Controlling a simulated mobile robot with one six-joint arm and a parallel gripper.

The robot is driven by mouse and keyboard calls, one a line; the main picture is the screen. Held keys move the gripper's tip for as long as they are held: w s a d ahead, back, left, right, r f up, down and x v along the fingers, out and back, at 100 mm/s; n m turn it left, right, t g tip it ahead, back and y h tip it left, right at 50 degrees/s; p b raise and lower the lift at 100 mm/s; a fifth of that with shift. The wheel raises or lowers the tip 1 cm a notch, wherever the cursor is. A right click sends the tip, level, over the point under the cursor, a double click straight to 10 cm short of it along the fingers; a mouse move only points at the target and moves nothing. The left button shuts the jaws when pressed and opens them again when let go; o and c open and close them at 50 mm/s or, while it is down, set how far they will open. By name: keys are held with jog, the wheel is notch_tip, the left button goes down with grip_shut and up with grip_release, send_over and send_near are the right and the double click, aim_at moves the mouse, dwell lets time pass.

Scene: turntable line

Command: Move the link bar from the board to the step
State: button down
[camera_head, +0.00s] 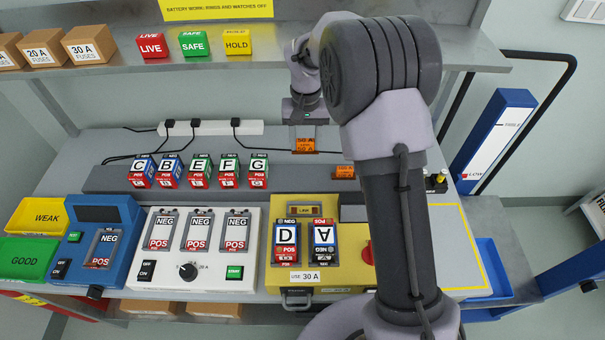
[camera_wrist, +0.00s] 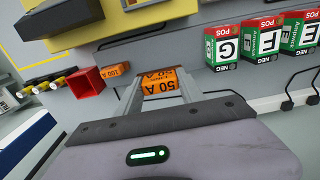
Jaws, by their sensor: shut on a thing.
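The link bar (camera_head: 304,145) is a small orange piece marked 50 A. In the wrist view the link bar (camera_wrist: 158,82) sits between the two fingers with its lettering upside down. My gripper (camera_head: 305,138) is shut on it, pointing down near the back of the bench. A long dark grey step (camera_head: 300,178) runs along the back of the bench, with the bar above or behind it; the exact gap cannot be told. A second orange link, marked 100 A in the wrist view (camera_wrist: 117,69), lies to the right in the head view (camera_head: 344,171). I cannot tell which part is the board.
Several upright batteries (camera_head: 198,172) stand on the left of the step. A yellow unit (camera_head: 280,205) holds batteries D and A. A white charger (camera_head: 205,270) and blue tester (camera_head: 90,245) are further left. A shelf (camera_head: 120,70) with boxes and coloured blocks overhangs the back.

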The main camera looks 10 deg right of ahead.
notch_tip(320, 180, down, 12)
jog(key=b, duration=0.3)
jog(key=shift+r, duration=0.45)
jog(key=shift+f, duration=0.1)
jog(key=c, duration=0.7)
grip_release()
